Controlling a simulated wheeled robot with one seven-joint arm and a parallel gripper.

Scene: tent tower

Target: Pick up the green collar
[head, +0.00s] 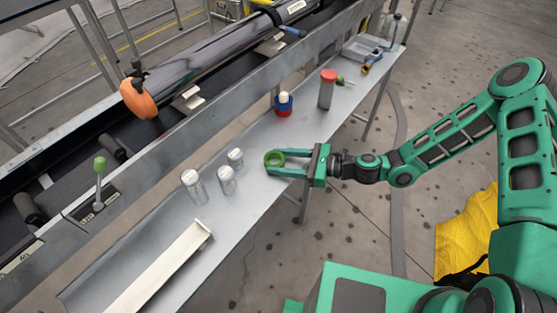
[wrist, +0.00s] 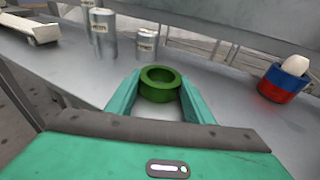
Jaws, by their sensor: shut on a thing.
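The green collar (head: 274,159) is a short, thick ring with an open middle. It is between the fingertips of my gripper (head: 280,163), over the grey metal shelf (head: 262,205). In the wrist view the green collar (wrist: 160,84) sits between the ends of the two teal fingers of my gripper (wrist: 160,92), its hole facing up. The fingers are shut on its sides. I cannot tell whether its underside touches the shelf.
Several silver cylinders (head: 226,180) stand left of my gripper. A white channel (head: 165,268) lies at the near left. A blue and red cup (head: 283,106) and a red-capped cylinder (head: 327,90) stand farther back. A long rail borders the shelf's left side.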

